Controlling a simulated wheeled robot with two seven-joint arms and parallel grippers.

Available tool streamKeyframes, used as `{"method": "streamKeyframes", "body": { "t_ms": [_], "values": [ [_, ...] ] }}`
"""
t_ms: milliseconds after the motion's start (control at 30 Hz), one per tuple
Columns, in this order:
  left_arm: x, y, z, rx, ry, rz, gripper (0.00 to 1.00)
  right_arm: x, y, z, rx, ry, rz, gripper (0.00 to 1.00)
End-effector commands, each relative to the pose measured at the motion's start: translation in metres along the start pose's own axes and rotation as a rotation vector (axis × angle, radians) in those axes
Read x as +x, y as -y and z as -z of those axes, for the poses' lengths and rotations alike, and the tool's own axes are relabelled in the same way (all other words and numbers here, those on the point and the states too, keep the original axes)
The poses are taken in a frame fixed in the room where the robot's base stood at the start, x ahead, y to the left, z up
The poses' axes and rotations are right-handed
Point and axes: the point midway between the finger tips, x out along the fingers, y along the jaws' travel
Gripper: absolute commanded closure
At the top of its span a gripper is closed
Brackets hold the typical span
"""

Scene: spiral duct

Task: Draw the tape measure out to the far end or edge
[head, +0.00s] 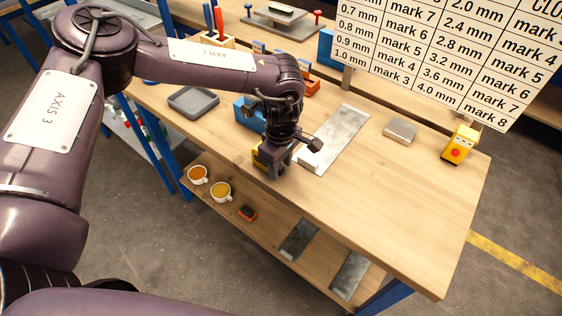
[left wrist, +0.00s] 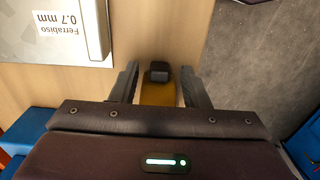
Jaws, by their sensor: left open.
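The tape measure (head: 262,162) is yellow and black and sits near the front edge of the wooden bench, partly hidden by my left gripper (head: 292,156). In the left wrist view its yellow body (left wrist: 160,93) with a black end (left wrist: 158,72) lies between the two fingers. My left gripper (left wrist: 158,85) is open, with a finger on either side of the tape measure; I cannot tell whether they touch it. A grey metal sheet (head: 338,138) lies flat beside it on the bench. My right gripper is not in view.
A metal block (head: 400,130) and a yellow box with a red button (head: 459,145) are at the right. Two cups (head: 220,191) stand on the lower shelf. The right front bench top is clear.

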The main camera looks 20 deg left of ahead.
Motion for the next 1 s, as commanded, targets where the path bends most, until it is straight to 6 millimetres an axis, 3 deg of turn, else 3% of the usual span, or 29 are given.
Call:
{"method": "streamKeyframes", "body": {
  "t_ms": [300, 633, 867, 1000],
  "values": [
    [0.004, 0.0, 0.0, 0.0, 0.0, -0.002, 0.58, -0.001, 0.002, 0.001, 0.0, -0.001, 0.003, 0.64],
    [0.004, 0.0, 0.0, 0.0, 0.0, -0.001, 1.0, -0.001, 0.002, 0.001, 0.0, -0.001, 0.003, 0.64],
    [0.004, 0.0, -0.002, 0.001, 0.0, -0.001, 1.0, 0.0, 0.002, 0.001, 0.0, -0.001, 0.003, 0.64],
    [0.006, -0.001, -0.022, 0.006, 0.003, -0.001, 1.0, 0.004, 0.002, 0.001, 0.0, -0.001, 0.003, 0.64]
  ]
}}
